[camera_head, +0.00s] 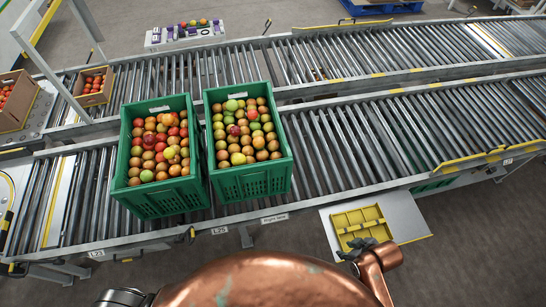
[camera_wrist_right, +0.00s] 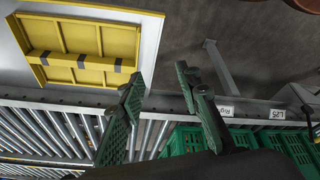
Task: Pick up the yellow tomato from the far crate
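Two green crates full of mixed red, orange, green and brownish tomatoes stand side by side on the near roller conveyor: a left crate (camera_head: 165,204) and a right crate (camera_head: 255,184). I cannot tell which crate is the far one. My right gripper (camera_head: 359,248) is beside the yellow tray, right of the crates and apart from them. In the right wrist view its green-padded fingers (camera_wrist_right: 157,82) are spread and empty. My left gripper is not in view.
A yellow divided tray (camera_head: 361,221) sits on a white shelf (camera_head: 405,217) at the conveyor's near side. Cardboard boxes of red tomatoes (camera_head: 93,98) stand at the far left. Another conveyor (camera_head: 410,52) runs behind. The rollers right of the crates (camera_head: 380,135) are clear.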

